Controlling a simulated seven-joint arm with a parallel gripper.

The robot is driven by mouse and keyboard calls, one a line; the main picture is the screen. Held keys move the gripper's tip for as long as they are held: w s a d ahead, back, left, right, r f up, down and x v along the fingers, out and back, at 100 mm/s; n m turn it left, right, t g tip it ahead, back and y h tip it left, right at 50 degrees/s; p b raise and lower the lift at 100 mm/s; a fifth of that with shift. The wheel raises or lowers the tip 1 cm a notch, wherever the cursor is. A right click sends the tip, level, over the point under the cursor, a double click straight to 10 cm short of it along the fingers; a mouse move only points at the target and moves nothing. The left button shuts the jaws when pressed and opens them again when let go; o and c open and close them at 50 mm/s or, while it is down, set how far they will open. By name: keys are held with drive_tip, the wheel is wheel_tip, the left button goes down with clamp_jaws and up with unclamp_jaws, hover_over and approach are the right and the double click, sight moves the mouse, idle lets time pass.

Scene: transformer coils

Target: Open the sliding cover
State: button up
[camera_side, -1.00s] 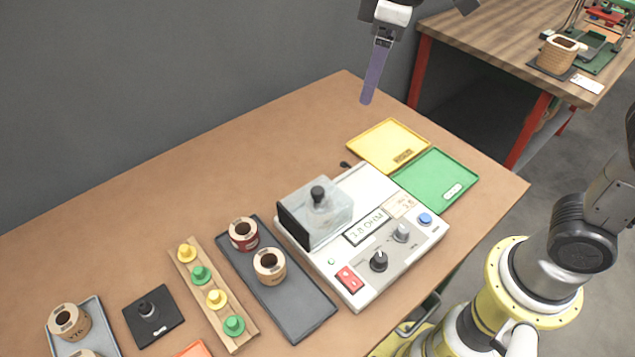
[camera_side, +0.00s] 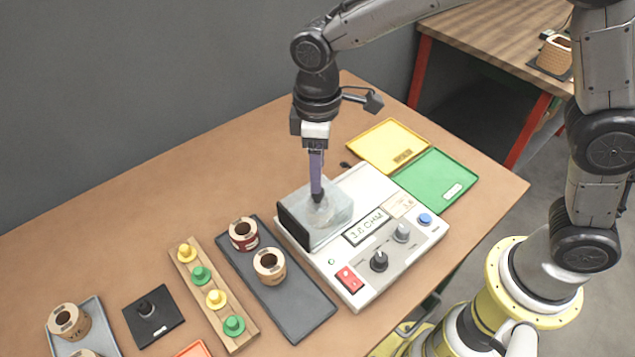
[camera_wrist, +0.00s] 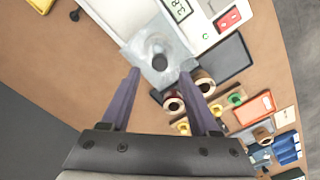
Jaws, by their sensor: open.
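The sliding cover (camera_side: 327,226) is a clear box with a dark left end panel and a dark knob on top, standing on the left part of the white test device (camera_side: 352,291). In the wrist view the cover (camera_wrist: 143,49) and its round dark knob (camera_wrist: 159,62) lie just beyond my fingertips. My gripper (camera_side: 316,193) points straight down over the cover, its purple fingers at the knob. In the wrist view the fingers (camera_wrist: 165,80) are apart, with the knob between their tips in the picture. In the side view the fingers hide most of the knob; contact cannot be told.
A dark tray (camera_side: 304,313) with two coils stands left of the device, beside a wooden peg rack (camera_side: 208,297). A yellow tray (camera_side: 372,146) and a green tray (camera_side: 433,166) lie behind and right.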

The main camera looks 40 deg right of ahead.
sight(317, 206)
drive_tip(key=shift+f, duration=2.35)
clamp_jaws()
